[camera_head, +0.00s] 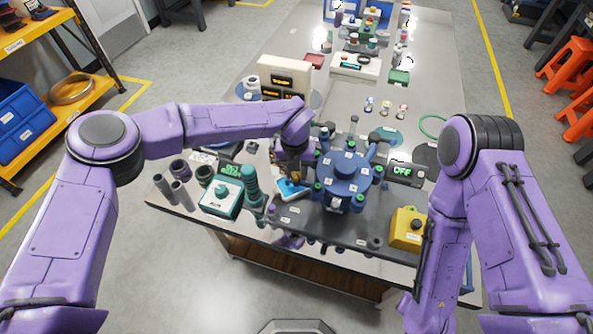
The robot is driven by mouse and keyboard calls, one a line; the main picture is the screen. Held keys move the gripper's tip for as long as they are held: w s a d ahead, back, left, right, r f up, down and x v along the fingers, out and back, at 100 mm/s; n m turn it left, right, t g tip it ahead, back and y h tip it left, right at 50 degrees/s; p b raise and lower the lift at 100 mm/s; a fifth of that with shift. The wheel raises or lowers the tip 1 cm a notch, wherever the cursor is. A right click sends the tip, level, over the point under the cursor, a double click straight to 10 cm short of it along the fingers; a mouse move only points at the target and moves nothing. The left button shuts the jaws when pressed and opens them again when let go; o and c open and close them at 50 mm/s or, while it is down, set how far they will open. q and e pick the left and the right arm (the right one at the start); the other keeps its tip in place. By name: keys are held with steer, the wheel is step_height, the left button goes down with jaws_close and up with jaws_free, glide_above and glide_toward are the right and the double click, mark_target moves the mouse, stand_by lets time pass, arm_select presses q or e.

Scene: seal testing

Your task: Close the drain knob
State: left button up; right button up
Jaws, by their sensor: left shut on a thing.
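A round blue test fixture (346,170) with several green-tipped fittings around it stands on a dark base plate (318,222) near the table's front. My left gripper (292,176) reaches down at the left side of this fixture. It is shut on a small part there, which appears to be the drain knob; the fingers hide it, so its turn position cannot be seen. A light blue and white piece (290,189) lies just below the fingers. My right arm is folded at the right of the table, and its fingers cannot be made out.
A display reading OFF (402,170) stands right of the fixture. A yellow box with a dark button (408,229) is at the front right. A teal box (221,197) and a ribbed teal column (252,186) stand close on the left. The table's right middle is fairly clear.

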arm_select(q)
steer(key=m, duration=0.4)
steer(key=shift+w+r, duration=0.1)
steer(key=shift+m, duration=1.9)
steer(key=o, duration=0.8)
steer(key=shift+c, duration=0.2)
step_height(320, 180, up, 10)
steer(key=b, duration=0.2)
steer(key=shift+r+b, duration=0.25)
steer(key=shift+b, duration=0.1)
steer(key=shift+w+a, duration=0.1)
